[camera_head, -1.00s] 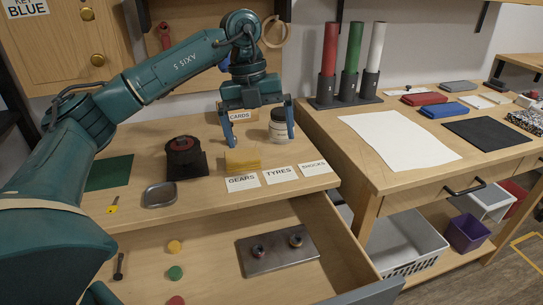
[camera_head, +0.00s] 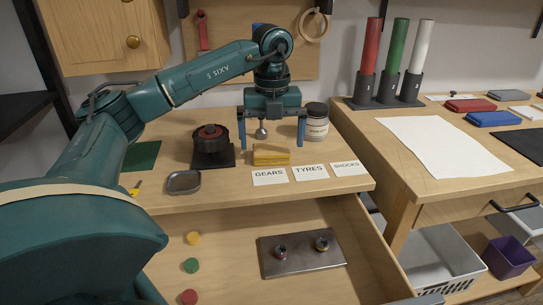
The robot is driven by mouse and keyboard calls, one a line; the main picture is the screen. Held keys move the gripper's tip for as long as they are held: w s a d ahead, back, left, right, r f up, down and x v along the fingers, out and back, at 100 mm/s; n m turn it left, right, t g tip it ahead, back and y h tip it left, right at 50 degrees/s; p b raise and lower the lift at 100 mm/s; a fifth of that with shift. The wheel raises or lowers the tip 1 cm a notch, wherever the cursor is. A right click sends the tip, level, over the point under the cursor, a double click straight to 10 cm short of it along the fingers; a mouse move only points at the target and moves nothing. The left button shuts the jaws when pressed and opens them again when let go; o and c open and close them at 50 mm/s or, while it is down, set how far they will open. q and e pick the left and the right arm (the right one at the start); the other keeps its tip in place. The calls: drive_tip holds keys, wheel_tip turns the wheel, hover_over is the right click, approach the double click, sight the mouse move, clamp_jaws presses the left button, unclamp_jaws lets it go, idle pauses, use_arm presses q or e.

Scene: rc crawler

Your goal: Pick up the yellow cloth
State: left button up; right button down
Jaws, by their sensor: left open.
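The yellow cloth (camera_head: 271,155) is a small folded block lying on the wooden workbench, just behind the GEARS label. My left gripper (camera_head: 271,141) points down above and slightly behind the cloth. Its two blue fingers are spread wide, one toward each side of the cloth, with nothing held between them. I cannot tell exactly how far the fingertips are above the bench. A round metal knob shows between the fingers, behind the cloth. My right gripper is not in view.
A lidded jar (camera_head: 316,122) stands close to the gripper's right finger. A black-based tyre stand (camera_head: 211,147) and a metal dish (camera_head: 184,182) are to the left. An open drawer (camera_head: 220,229) holding a metal plate (camera_head: 301,253) lies below the bench's front edge.

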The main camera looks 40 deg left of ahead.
sight(272, 155)
use_arm(q)
wheel_tip(272, 155, down, 4)
drive_tip(key=shift+r, duration=0.15)
drive_tip(key=c, duration=1)
